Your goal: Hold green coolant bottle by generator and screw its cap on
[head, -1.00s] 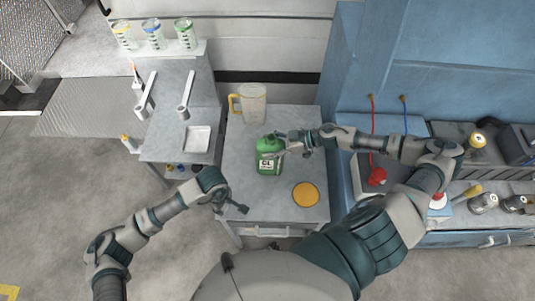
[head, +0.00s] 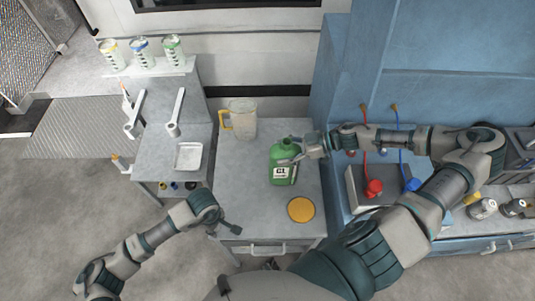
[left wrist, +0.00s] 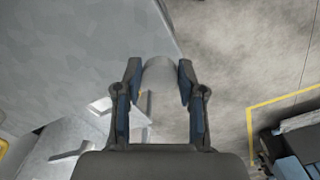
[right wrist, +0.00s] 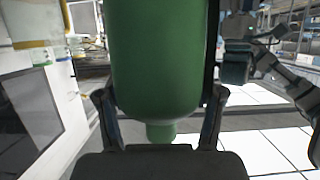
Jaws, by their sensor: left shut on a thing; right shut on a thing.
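The green coolant bottle (head: 279,176) is upright over the small grey table in the head view, its label facing me. My right gripper (head: 292,160) is shut on it from the right. In the right wrist view the bottle (right wrist: 160,60) fills the space between the fingers, and its green neck (right wrist: 160,132) shows bare. I cannot tell whether its base touches the table. My left gripper (head: 232,228) is at the table's front left, apart from the bottle. In the left wrist view its fingers close on a grey cylindrical piece (left wrist: 159,78), which looks like the cap.
The small table (head: 240,185) also bears a jug with a yellow handle (head: 241,121) and an orange disc (head: 301,209). A side bench at left holds a white tray (head: 188,156) and wrenches. A blue workbench with red and blue hoses stands at right.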

